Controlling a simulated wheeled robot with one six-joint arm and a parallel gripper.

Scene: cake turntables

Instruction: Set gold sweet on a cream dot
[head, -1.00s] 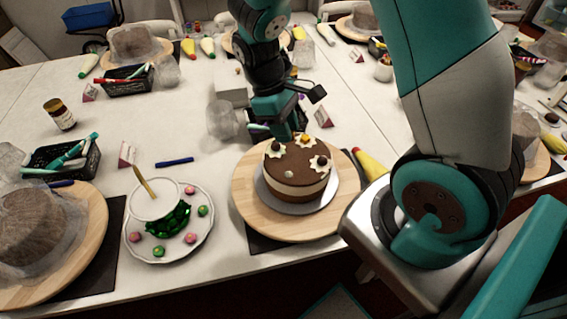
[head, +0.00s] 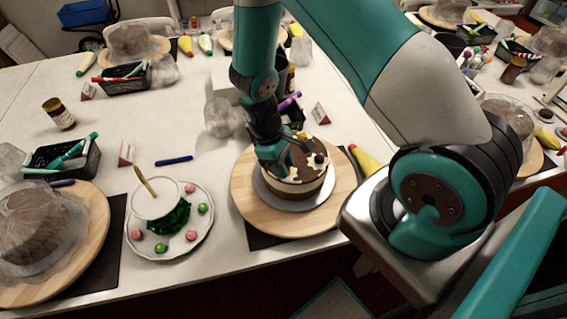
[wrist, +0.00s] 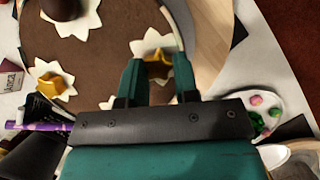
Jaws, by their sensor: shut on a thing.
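A round chocolate cake (head: 312,184) with a cream band stands on a grey disc on a wooden turntable (head: 250,212). My gripper (head: 287,167) is over the cake's front left part in the head view. In the wrist view my gripper (wrist: 158,72) is shut on a gold sweet (wrist: 158,67). A cream dot (wrist: 153,42) shows right behind and under this sweet; I cannot tell if they touch. Another gold sweet (wrist: 57,83) sits on its own cream dot (wrist: 40,74). A dark round sweet (wrist: 62,8) sits on a further cream dot (wrist: 82,24).
A white plate (head: 139,250) with pink and green sweets and a green heap is left of the turntable. A yellow piping bag (head: 364,158) lies at its right. A blue pen (head: 174,160) and a clear container (head: 221,117) lie behind. A covered cake (head: 33,236) stands far left.

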